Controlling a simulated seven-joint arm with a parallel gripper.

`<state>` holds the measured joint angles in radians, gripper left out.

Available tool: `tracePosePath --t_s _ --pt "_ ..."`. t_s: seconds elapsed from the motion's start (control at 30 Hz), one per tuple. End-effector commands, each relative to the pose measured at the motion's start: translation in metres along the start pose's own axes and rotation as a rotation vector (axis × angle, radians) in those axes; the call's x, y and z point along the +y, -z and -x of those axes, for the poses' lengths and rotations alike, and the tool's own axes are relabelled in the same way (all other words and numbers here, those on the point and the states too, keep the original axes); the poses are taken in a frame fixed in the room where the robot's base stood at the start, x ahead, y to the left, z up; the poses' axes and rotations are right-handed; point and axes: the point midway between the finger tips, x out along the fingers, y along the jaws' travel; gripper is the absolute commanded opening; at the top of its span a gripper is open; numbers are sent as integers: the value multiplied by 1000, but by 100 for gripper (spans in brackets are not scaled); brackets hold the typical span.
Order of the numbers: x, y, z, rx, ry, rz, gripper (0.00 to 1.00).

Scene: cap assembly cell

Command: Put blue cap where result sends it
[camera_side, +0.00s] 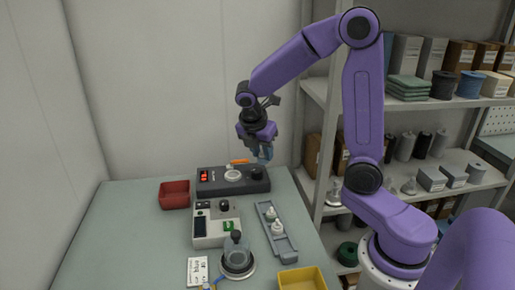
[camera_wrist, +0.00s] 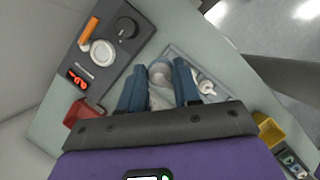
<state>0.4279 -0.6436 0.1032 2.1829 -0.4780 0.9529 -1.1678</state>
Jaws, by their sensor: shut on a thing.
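My gripper (camera_side: 262,154) is raised above the table, near the front of the black device. Its blue fingers also show in the wrist view (camera_wrist: 159,84). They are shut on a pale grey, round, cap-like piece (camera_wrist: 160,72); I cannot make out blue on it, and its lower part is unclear. The black device (camera_side: 258,187) has a lit red display (camera_side: 204,176), a pale round plate (camera_side: 233,174) and a dark knob (camera_side: 256,173). I cannot read the display surely. A red bin (camera_side: 175,194) stands left of it; a yellow bin (camera_side: 302,279) is at the front right.
A grey tray (camera_side: 286,255) holds white pieces. A clear-domed fixture with a black knob (camera_side: 237,258) and a printed card (camera_side: 198,271) are in front. Shelves (camera_side: 404,103) stand at right. The table's left front is clear.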

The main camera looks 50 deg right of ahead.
Motion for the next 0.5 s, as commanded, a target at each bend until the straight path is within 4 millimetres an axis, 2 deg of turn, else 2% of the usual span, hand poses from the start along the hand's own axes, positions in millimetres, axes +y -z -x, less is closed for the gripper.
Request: tracePosePath --t_s 0.3,0.5 --pt "-8 23 -48 7 161 -389 20" --pt "-13 31 -65 -6 224 -555 20"
